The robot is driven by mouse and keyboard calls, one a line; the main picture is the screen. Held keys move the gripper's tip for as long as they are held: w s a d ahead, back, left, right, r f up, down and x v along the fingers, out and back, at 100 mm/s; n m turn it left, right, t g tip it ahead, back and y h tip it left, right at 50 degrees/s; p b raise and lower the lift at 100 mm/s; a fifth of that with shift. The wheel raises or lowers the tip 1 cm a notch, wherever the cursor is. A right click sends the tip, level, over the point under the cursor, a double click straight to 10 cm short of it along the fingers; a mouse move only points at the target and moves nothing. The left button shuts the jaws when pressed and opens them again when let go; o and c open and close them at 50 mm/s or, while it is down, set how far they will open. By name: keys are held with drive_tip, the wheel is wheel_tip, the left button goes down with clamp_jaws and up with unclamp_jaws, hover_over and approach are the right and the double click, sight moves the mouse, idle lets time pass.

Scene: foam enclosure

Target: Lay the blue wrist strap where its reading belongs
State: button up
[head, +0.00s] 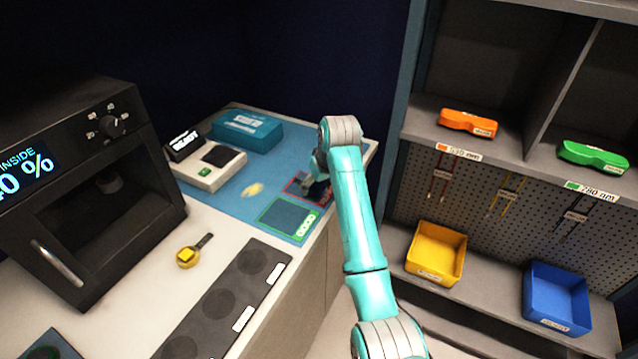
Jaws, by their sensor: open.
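My gripper (309,186) is low over the far right part of the blue mat (222,205), at the red-outlined area (296,186). It is small and partly hidden by my arm; it is open. A dark patch beside it could be the blue wrist strap, but I cannot tell. A green-outlined area (281,218) lies nearer on the mat and looks empty. A white tester (208,172) with a dark top and a small green display stands on the mat's left; I cannot read its display. A dark sign (184,142) stands behind it.
A teal box (246,131) is at the mat's back. A black oven (90,190), a yellow gauge (188,256) and a dark tray with round wells (219,304) stand left. The right shelves hold glasses cases, hanging cords, a yellow bin (436,252) and a blue bin (558,297).

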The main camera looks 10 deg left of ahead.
drive_tip(key=v, duration=1.2)
drive_tip(key=shift+r, duration=0.2)
